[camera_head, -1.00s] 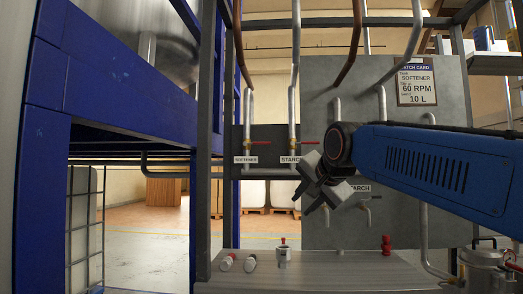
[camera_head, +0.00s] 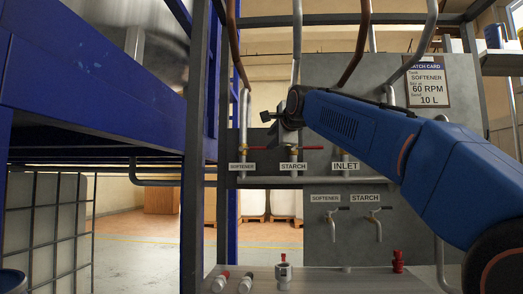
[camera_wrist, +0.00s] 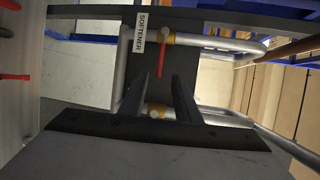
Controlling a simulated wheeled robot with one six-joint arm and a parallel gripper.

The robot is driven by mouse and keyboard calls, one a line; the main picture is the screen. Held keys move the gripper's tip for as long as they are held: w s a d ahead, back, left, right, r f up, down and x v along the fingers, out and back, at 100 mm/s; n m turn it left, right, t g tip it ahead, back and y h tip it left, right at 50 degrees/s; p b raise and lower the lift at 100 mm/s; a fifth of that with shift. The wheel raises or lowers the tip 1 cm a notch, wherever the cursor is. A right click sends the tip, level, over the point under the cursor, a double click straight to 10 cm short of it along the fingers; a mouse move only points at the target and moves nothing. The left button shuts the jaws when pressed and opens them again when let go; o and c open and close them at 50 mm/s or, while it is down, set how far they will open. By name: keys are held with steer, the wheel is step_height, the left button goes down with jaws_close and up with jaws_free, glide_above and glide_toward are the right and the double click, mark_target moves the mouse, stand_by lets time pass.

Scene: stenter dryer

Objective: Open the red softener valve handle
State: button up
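The red softener valve handle (camera_head: 257,148) points right from its vertical pipe, above the SOFTENER label (camera_head: 242,166), in the head view. In the wrist view the red handle (camera_wrist: 161,60) shows beside the SOFTENER label (camera_wrist: 139,32), attached to a brass-coloured fitting. My gripper (camera_head: 267,116) is above and slightly right of that handle in the head view. In the wrist view its two dark fingers (camera_wrist: 155,82) are apart with nothing held between them. The handle shows just beyond the fingertips; I see no clear contact.
The STARCH valve's red handle (camera_head: 313,147) is close on the right, with the INLET label (camera_head: 345,166) beyond. Lower SOFTENER and STARCH taps (camera_head: 374,222) are on the grey panel. Blue framework (camera_head: 90,80) fills the left.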

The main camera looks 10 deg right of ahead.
mark_target(262, 148)
steer(key=w, duration=0.4)
steer(key=w+f, duration=0.1)
steer(key=w, duration=0.3)
steer(key=w+a+f, duration=0.1)
steer(key=w, duration=0.2)
steer(key=shift+w+f, duration=0.1)
steer(key=shift+w, duration=0.3)
jaws_close()
